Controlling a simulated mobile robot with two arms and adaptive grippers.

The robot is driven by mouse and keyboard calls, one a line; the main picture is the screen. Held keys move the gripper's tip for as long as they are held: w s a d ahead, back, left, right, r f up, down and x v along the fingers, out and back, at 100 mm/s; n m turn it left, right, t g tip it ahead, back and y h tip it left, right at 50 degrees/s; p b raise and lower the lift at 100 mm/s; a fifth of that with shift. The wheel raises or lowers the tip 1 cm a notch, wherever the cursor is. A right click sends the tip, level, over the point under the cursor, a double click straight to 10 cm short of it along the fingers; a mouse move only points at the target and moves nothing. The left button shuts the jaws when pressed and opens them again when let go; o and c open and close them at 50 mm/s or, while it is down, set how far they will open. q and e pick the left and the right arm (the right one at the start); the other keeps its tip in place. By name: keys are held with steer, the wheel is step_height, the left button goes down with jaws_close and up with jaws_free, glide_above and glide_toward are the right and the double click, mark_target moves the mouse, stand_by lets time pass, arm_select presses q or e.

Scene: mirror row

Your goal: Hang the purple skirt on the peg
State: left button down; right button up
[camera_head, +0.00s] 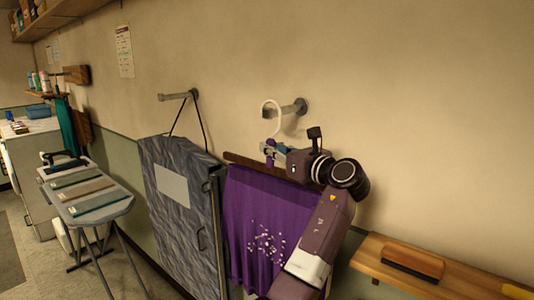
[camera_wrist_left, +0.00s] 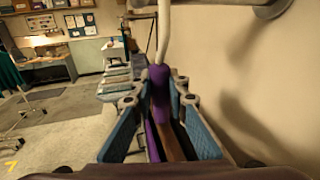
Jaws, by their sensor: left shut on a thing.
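The purple skirt (camera_head: 262,225), with a pale speckled pattern, hangs from a brown hanger bar (camera_head: 245,163) with a white hook (camera_head: 268,104). My left gripper (camera_head: 273,151) is shut on the hanger's purple neck (camera_wrist_left: 160,85), just below the hook. The grey peg (camera_head: 291,109) sticks out from the wall. In the head view the hook's curve overlaps the peg's free end; I cannot tell whether it rests on it. In the left wrist view the peg (camera_wrist_left: 255,8) is at the top, right of the hook's shaft. My right gripper is not in view.
A grey garment bag (camera_head: 180,190) hangs from another peg (camera_head: 178,96), close to the skirt's left side. A wooden shelf or bench (camera_head: 375,252) with a brush-like block (camera_head: 412,262) is at lower right. An ironing board (camera_head: 90,205) stands at left. The wall above is clear.

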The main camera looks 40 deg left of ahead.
arm_select(q)
steer(key=shift+w, duration=0.35)
steer(key=shift+w+d+r, duration=0.1)
steer(key=shift+w+r, duration=0.1)
steer(key=shift+w, duration=0.05)
steer(key=shift+w+f+p, duration=0.7)
steer(key=shift+w+p, duration=0.1)
steer(key=shift+p, duration=0.1)
steer(key=c, duration=1.8)
jaws_free()
steer(key=shift+o, duration=0.2)
steer(key=shift+f, duration=0.15)
